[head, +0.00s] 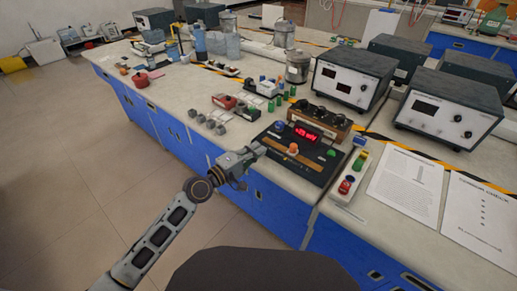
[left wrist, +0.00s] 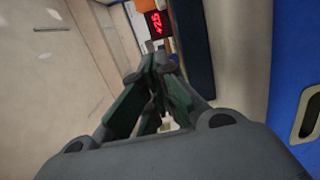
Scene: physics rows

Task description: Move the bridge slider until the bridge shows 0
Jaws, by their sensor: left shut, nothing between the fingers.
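The bridge is a dark panel box (head: 318,172) on the bench, with a lit red display (head: 305,134) that I cannot read surely in the head view. In the left wrist view the red display (left wrist: 156,22) shows sideways and seems to read about +2.5. An orange knob (head: 293,149), which looks like the slider, sits on the panel's front part, and a blue knob (head: 279,126) is at its left. My left gripper (head: 258,150) is shut and empty at the panel's left front edge, short of the orange knob. Its fingers (left wrist: 155,70) meet in the left wrist view. My right gripper is not in view.
A wooden box with dark knobs (head: 318,122) stands right behind the panel. A strip with red and green buttons (head: 349,178) and paper sheets (head: 408,187) lie to the right. Small grey weights (head: 210,124) sit to the left. White-fronted instruments (head: 346,83) stand behind.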

